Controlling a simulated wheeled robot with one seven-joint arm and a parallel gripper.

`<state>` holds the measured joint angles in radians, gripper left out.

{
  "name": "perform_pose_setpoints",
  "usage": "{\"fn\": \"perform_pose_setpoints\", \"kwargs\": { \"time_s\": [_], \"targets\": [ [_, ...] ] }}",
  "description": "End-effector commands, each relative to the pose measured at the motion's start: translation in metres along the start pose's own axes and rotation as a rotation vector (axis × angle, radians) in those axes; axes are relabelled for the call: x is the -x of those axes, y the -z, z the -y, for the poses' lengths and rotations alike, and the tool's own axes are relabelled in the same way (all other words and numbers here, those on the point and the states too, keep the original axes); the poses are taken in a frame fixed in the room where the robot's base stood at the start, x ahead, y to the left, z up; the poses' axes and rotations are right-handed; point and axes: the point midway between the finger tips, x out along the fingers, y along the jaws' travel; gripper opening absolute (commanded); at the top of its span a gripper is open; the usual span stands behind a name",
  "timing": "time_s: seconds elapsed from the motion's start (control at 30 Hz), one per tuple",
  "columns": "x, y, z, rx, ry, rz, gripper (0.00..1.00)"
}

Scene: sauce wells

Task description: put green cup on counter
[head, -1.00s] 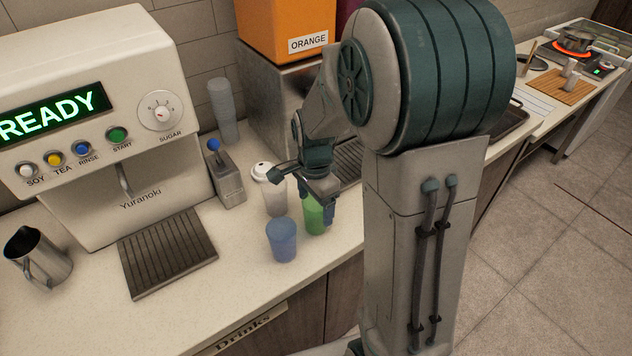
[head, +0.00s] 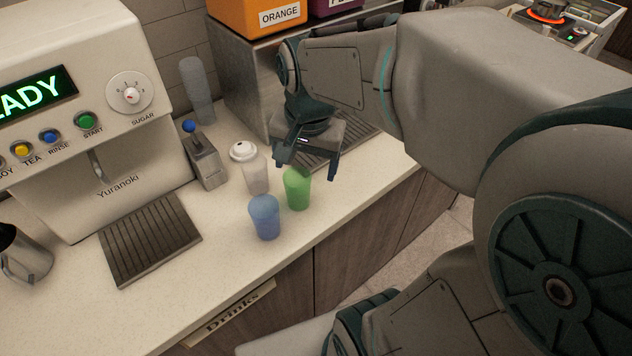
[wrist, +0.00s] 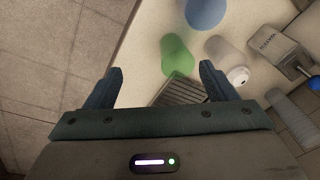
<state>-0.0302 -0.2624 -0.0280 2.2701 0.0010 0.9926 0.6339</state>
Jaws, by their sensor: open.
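The green cup (head: 297,188) stands upright on the pale counter (head: 230,262), near its front edge. It also shows in the wrist view (wrist: 176,57), ahead of the fingers. My gripper (head: 306,172) is open and empty, above and behind the green cup in the head view and apart from it. In the wrist view both fingertips of my gripper (wrist: 161,72) are spread with nothing between them. The cup's whole outline shows in the head view.
A blue cup (head: 264,217) stands left of the green cup. A white-lidded cup (head: 254,170) is close behind. A dispenser with a blue knob (head: 205,160), stacked cups (head: 197,92) and the coffee machine (head: 85,130) stand farther left. A drip grate (head: 345,143) lies behind my gripper.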

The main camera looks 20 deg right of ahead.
Motion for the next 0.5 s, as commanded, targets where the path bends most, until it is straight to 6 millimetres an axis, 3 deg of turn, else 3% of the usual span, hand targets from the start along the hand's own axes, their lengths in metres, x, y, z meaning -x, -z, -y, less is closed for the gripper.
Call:
{"fn": "perform_pose_setpoints", "kwargs": {
  "time_s": [0.2, 0.5],
  "targets": [
    [0.004, -0.042, -0.029, 0.426, 0.038, -0.095, 0.78],
    [0.001, -0.058, -0.043, 0.642, 0.037, -0.143, 0.78]
  ]
}}
